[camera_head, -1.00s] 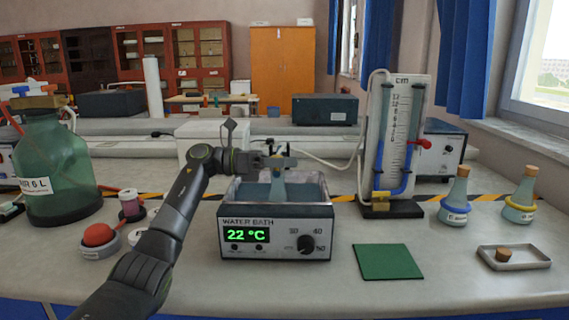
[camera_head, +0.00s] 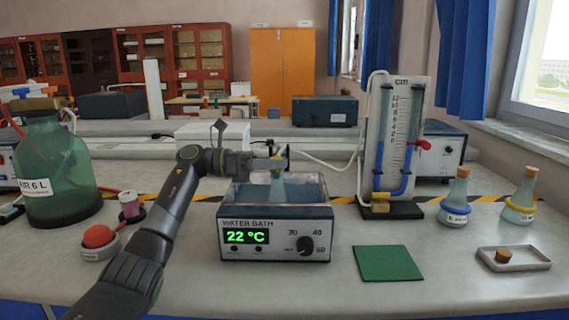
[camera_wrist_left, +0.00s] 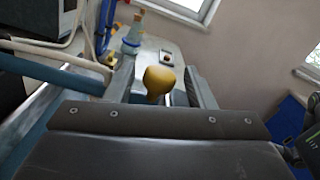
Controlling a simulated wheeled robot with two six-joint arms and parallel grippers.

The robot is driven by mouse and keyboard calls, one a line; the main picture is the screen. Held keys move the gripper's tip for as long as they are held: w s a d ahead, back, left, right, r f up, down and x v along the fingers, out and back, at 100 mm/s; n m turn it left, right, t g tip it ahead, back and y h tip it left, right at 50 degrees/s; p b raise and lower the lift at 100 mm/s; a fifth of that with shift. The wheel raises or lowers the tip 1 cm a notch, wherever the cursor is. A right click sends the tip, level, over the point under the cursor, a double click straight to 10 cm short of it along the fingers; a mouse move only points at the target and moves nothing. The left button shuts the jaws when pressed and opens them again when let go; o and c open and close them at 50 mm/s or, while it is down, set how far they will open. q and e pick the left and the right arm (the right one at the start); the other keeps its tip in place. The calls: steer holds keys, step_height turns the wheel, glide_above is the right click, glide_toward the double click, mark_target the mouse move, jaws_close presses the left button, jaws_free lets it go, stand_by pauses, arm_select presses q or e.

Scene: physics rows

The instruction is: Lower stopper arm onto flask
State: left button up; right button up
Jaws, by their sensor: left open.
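A glass flask (camera_head: 278,187) stands upright in the water bath (camera_head: 228,211). A tan stopper (camera_head: 277,164) shows at the top of its neck. The stopper looks yellow in the left wrist view (camera_wrist_left: 159,79), between the two finger plates. My left gripper (camera_head: 275,156) is open at the stopper, above the bath. A gap shows beside the stopper in the left wrist view, and the flask below it is hidden there. I cannot make out a separate stopper arm. My right gripper is not in view.
A manometer (camera_head: 398,140) stands right of the bath, with two corked flasks (camera_head: 456,200) (camera_head: 521,198) beyond. A green mat (camera_head: 388,263) and a tray (camera_head: 514,266) with a cork lie in front. A large green bottle (camera_head: 55,170) stands left.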

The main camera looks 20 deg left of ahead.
arm_select(q)
steer(key=v, duration=1.5)
steer(key=shift+a, duration=0.15)
